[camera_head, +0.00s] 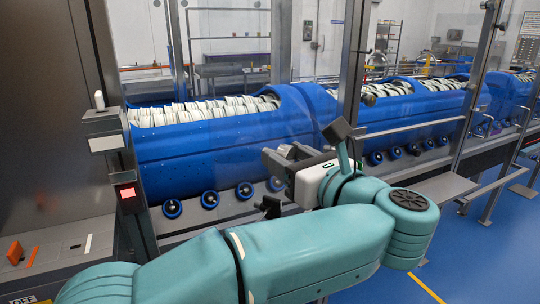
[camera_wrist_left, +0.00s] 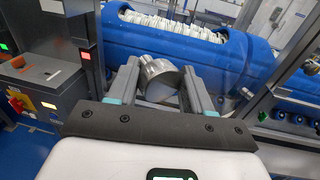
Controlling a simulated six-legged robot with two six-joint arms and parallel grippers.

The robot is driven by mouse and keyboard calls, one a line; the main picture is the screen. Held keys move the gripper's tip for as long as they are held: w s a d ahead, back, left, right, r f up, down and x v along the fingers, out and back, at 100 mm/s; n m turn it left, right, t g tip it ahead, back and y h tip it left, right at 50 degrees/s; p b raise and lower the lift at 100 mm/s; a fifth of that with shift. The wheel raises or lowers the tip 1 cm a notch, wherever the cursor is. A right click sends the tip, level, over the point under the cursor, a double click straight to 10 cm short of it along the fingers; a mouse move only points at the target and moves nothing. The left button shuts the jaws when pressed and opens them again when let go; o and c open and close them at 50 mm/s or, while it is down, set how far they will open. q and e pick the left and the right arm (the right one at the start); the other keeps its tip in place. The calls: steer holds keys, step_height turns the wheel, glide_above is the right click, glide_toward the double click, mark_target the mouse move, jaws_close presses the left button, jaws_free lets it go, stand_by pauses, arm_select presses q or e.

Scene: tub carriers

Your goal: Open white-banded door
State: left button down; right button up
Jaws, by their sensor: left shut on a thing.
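My left gripper (camera_head: 282,158) reaches in from the left in the head view, in front of the machine's clear guarding. In the left wrist view its two grey fingers (camera_wrist_left: 160,76) are closed on a round, shiny metal knob (camera_wrist_left: 158,88), one finger on each side. The knob is mostly hidden by the gripper in the head view. Tall grey metal posts (camera_head: 352,60) frame clear panels before the blue tubs. I cannot make out a white band on any door, nor whether the knob belongs to one. My right gripper is not in view.
Behind the panels, blue tubs (camera_head: 200,160) hold rows of white pieces. A control cabinet with a red lit square (camera_head: 127,193) stands at left. A pale horizontal rail (camera_head: 415,127) crosses at right. Blue floor (camera_head: 470,260) is open at the lower right.

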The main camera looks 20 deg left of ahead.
arm_select(q)
steer(key=shift+w+d+r, duration=0.1)
steer(key=shift+d+r, duration=0.15)
steer(key=shift+d, duration=0.2)
